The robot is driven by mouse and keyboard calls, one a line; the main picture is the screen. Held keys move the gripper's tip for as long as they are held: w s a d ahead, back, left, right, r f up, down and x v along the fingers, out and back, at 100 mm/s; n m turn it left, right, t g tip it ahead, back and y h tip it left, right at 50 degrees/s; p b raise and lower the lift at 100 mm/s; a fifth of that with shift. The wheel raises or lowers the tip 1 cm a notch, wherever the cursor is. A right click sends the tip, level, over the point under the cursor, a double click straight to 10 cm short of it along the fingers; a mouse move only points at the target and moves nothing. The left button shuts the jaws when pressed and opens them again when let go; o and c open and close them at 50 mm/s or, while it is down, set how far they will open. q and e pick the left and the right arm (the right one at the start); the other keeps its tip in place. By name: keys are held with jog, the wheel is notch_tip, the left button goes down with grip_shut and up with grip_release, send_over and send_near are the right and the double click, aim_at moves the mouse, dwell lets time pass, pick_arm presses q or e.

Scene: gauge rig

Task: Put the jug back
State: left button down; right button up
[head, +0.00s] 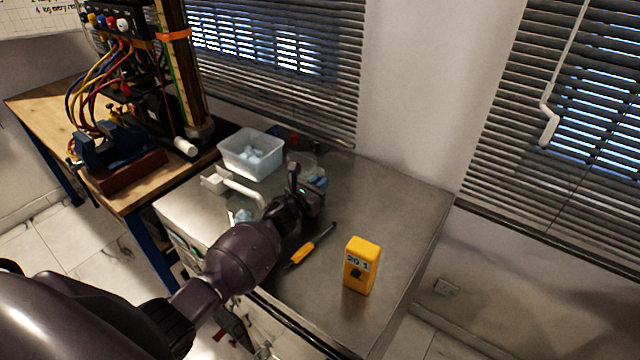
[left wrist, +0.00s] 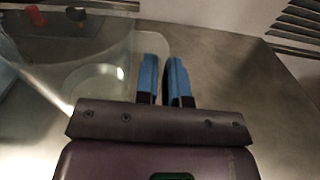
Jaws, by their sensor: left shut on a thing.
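The clear jug (head: 308,163) is on the grey metal worktop, mostly hidden behind my left gripper (head: 318,184) in the head view. In the left wrist view the jug's see-through body (left wrist: 95,45) fills the upper left, and a clear handle-like part reaches right to the fingers. My left gripper (left wrist: 166,82) has blue-tipped fingers close together, shut on that part. The jug looks upright; I cannot tell whether its base touches the worktop. My right gripper is not in view.
A yellow meter (head: 361,266) and a screwdriver (head: 312,245) are on the worktop (head: 400,215) nearer me. A clear bin (head: 251,156) with pale blue contents and a white bent pipe (head: 237,187) are left. A wooden bench (head: 50,104) carries a blue vise (head: 112,147) and cabled rig. The worktop's right side is clear.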

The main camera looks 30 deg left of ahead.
pick_arm(q)
jog(key=shift+f, duration=0.1)
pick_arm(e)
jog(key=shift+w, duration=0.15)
pick_arm(q)
jog(key=c, duration=1.7)
grip_release()
jog(key=shift+f, duration=0.1)
jog(key=o, duration=0.5)
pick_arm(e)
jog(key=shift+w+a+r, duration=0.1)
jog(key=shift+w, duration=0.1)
pick_arm(q)
jog(key=shift+r, duration=0.2)
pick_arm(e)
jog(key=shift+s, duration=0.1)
pick_arm(q)
jog(key=shift+s, duration=0.15)
jog(key=s, duration=0.3)
jog(key=s+a, duration=0.1)
jog(key=s, duration=0.6)
jog(key=shift+s+a, duration=0.2)
jog(key=shift+a, duration=0.1)
jog(key=shift+s+a, duration=0.1)
jog(key=shift+s, duration=0.5)
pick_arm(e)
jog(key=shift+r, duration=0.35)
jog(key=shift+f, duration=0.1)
